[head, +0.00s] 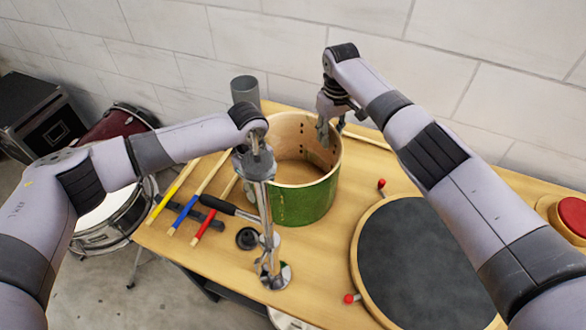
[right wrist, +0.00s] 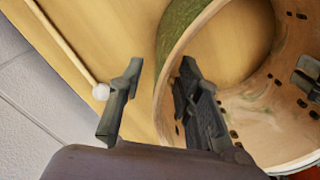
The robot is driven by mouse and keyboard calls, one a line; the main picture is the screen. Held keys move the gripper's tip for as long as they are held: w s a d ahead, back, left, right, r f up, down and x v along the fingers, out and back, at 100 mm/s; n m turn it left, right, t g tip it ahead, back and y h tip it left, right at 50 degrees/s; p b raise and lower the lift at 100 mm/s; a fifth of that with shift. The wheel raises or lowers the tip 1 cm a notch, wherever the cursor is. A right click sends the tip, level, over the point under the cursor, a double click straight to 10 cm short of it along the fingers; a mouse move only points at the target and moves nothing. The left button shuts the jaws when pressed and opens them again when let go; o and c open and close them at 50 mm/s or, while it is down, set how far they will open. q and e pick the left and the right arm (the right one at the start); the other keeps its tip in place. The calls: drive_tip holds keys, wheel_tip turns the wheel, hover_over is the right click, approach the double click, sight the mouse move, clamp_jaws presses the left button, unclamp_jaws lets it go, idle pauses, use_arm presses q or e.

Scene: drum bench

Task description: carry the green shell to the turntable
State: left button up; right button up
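The green shell (head: 303,203) is an open drum cylinder, green outside and bare wood inside, standing on the bench. My right gripper (head: 330,125) is at its far right rim. In the right wrist view this gripper (right wrist: 160,75) is open, one finger outside and one inside the shell's wall (right wrist: 165,100), with a visible gap on the outer side. My left gripper (head: 256,158) is at the shell's left near side; its fingers are mostly hidden in the head view. The turntable (head: 425,255), a dark grey disc with a pale wooden rim, lies at the right, apart from the shell.
A chrome stand (head: 268,245) stands just in front of the shell, beside a black round piece (head: 247,238). Coloured sticks and a black-handled tool (head: 217,204) lie left. A grey cup (head: 245,90) stands behind. Red knobs (head: 350,298) edge the turntable; a red button (head: 573,214) is far right.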

use_arm(q)
drive_tip(key=shift+f, duration=0.2)
use_arm(e)
drive_tip(key=shift+f, duration=0.15)
use_arm(q)
drive_tip(key=shift+c, duration=0.5)
use_arm(e)
drive_tip(key=shift+c, duration=0.4)
use_arm(q)
clamp_jaws()
use_arm(e)
clamp_jaws()
